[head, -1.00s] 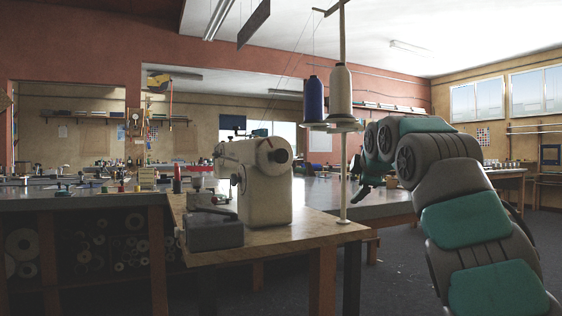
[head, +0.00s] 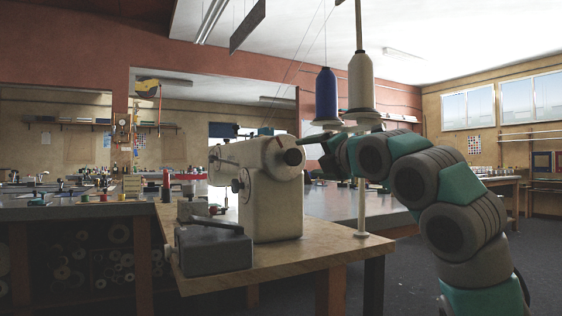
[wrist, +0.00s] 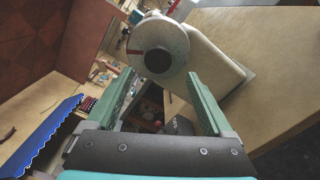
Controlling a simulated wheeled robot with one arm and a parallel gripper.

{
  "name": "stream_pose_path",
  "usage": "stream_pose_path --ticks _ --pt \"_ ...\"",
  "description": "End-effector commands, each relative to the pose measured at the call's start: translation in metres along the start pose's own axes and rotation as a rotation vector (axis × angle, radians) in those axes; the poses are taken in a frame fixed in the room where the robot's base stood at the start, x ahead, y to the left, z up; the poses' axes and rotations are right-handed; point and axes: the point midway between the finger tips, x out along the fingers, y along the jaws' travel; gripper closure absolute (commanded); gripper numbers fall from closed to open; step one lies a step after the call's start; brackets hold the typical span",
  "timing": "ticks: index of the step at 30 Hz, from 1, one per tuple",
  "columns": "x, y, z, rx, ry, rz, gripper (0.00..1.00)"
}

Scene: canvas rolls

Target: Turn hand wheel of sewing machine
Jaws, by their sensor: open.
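The cream sewing machine (head: 262,195) stands on a wooden table (head: 300,259), its wheel end facing my arm. The round hand wheel (head: 281,158) is at its upper right end, with a dark knob in the middle. My gripper (head: 318,152) is just right of the wheel, partly hidden by my own arm links. In the wrist view the hand wheel (wrist: 158,48) lies ahead of the two green fingers, with a red mark on its left side. My gripper (wrist: 160,76) is open and empty there, and I cannot tell if a fingertip touches the wheel.
A thread stand with a blue cone (head: 326,95) and a cream cone (head: 361,84) rises behind my arm; its pole meets the table. A grey box (head: 213,249) sits at the table's front left. A blue wavy-edged thing (wrist: 38,138) shows at lower left in the wrist view.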

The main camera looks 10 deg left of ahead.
Motion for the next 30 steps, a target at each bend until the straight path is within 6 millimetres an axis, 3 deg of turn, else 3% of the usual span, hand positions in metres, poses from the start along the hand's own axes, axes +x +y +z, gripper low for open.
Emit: stream_pose_path --ticks 5,21,30 --pt "0.003 0.003 -0.001 -0.014 0.003 0.011 0.15" --pt "0.063 0.004 -0.002 -0.013 0.002 0.011 0.15" --pt "0.075 0.002 -0.001 -0.011 0.002 0.008 0.15"
